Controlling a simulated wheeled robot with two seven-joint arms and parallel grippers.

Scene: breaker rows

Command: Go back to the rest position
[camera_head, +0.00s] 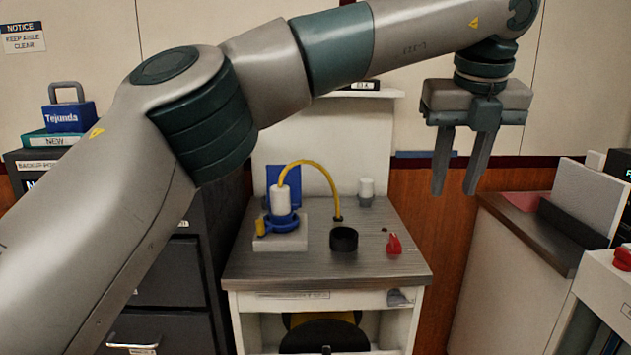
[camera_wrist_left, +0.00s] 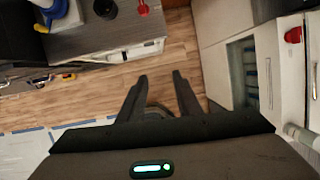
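My left gripper (camera_head: 455,188) hangs in the upper right of the head view, at the end of my left arm, which reaches across from the left. Its two fingers point down and stand apart with nothing between them. In the left wrist view the gripper (camera_wrist_left: 160,82) also shows its fingers apart, with only wooden floor beyond them. The gripper is above and to the right of a small grey workbench (camera_head: 300,268) and touches nothing that I can see. My right gripper is not in either view.
On the workbench are a blue and white device (camera_head: 282,222) with a yellow hose, a black cup (camera_head: 344,240) and a red piece (camera_head: 394,244). A dark cabinet (camera_head: 170,275) stands left. A counter (camera_head: 515,265) stands right, with a floor gap between it and the bench.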

